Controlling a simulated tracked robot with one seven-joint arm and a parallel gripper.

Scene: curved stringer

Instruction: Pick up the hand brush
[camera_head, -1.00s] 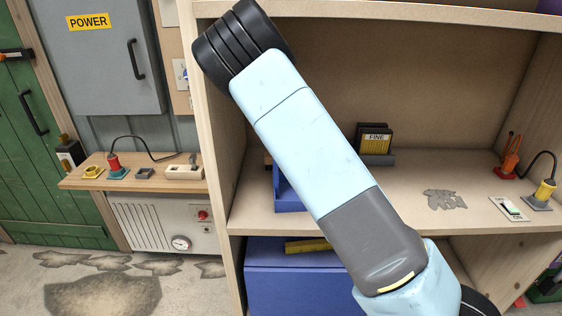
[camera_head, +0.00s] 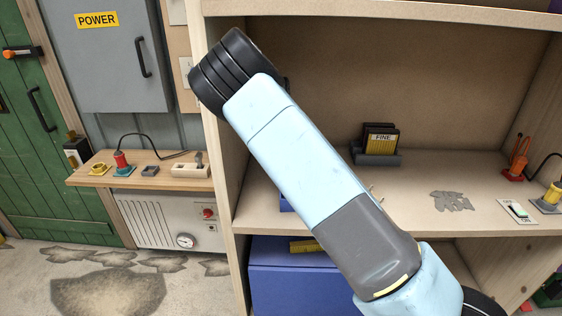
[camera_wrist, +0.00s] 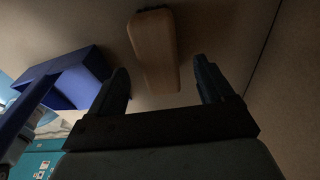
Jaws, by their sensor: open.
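In the wrist view a long brown block with rounded ends (camera_wrist: 154,50), which looks like the wooden back of the hand brush, lies on the beige shelf board. My gripper (camera_wrist: 167,80) is open, one dark finger on each side. The near end of the block lies between the fingertips, nearer the right one, and I see no contact. In the head view my arm covers this part of the shelf, so neither the gripper nor the brush can be made out there.
A blue bin (camera_wrist: 75,82) stands left of my fingers. A blue box (camera_head: 290,280) is below.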

